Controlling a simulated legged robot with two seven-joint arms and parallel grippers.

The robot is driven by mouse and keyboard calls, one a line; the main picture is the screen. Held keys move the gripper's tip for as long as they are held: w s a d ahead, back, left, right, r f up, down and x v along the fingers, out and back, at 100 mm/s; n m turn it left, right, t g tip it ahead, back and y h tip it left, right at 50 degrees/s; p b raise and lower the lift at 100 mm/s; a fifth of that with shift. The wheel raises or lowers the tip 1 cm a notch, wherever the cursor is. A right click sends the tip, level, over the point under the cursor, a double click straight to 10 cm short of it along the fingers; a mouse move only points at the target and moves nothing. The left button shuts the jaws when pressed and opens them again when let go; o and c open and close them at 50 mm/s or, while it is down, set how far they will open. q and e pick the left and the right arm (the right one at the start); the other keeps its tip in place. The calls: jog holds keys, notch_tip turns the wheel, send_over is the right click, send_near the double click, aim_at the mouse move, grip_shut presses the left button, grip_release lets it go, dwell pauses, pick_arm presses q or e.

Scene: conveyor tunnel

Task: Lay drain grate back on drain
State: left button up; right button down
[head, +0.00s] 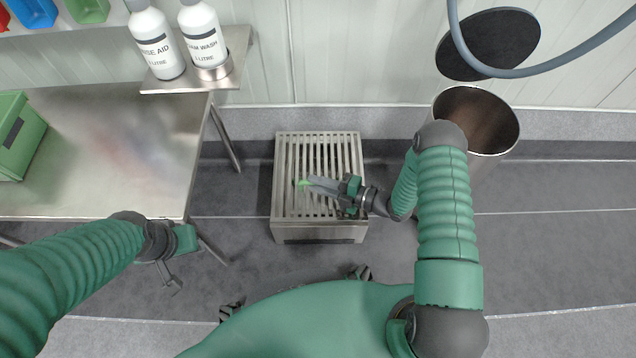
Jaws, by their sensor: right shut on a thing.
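The drain grate (292,160), a square of parallel steel slats, shows in the middle of the head view. It appears level on top of a low steel box-like drain (318,234) with a dark slot along its front. My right gripper (308,184) reaches over the slats from the right and is shut on the grate near its middle. A small bright green bit shows at its fingertips. Whether a gap lies under the grate cannot be seen. My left gripper (172,284) is apart from it, beside the table's front edge, pointing down; its finger gap is unclear.
A steel table (110,140) with a green crate (18,138) stands at left. A shelf (238,62) holds two white bottles (156,42). A steel bin (476,118) stands at right, below a grey hose (530,70). Grey floor (560,235) at right is clear.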

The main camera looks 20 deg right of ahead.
jog(key=shift+f+b, duration=0.75)
jog(key=shift+f, duration=0.2)
dwell(0.4)
jog(key=c, duration=1.4)
grip_release()
jog(key=shift+o, duration=0.6)
jog(key=shift+s+f, duration=0.1)
jog(key=p+v, duration=0.1)
jog(key=v, duration=0.1)
jog(key=p+v, duration=0.1)
jog(key=v, duration=0.1)
jog(key=p+v, duration=0.2)
jog(key=shift+d+r, duration=0.1)
jog(key=shift+r, duration=0.35)
jog(key=p+v, duration=0.1)
jog(key=v, duration=0.2)
jog(key=p+v, duration=0.1)
jog(key=v, duration=0.2)
jog(key=p+v, duration=0.1)
jog(key=v, duration=0.2)
jog(key=shift+s+d+f+p, duration=0.25)
jog(key=shift+s+d+p, duration=0.05)
jog(key=shift+d+p, duration=0.05)
jog(key=shift+s+d, duration=0.25)
jog(key=shift+d, duration=0.05)
